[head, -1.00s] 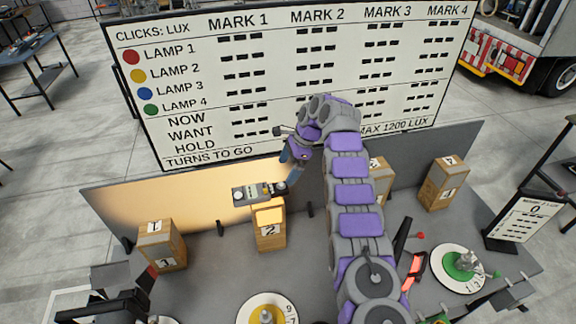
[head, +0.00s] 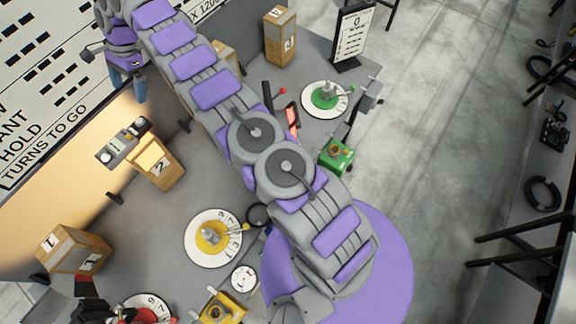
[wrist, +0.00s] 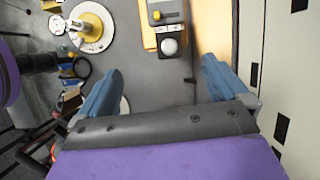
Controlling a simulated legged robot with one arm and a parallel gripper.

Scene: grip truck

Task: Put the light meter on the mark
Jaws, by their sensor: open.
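The light meter (head: 116,149) is a small grey device with a pale dome at one end. It is at the far edge of the wooden block marked 2 (head: 163,172); I cannot tell whether it rests fully on the block's top. In the wrist view the meter (wrist: 166,18) lies beyond my fingertips, its white dome nearest, overlapping a tan surface. My gripper (wrist: 161,72) is open, its blue fingers apart with nothing between them. In the head view my gripper (head: 130,88) hangs near the board, beyond the meter and apart from it.
Wooden block 1 (head: 70,250) and block 4 (head: 280,36) stand along the bench. A yellow dial (head: 202,240), a green dial (head: 318,100) and a small sign (head: 352,35) are also on it. A large lettered board (head: 50,90) stands close behind my gripper.

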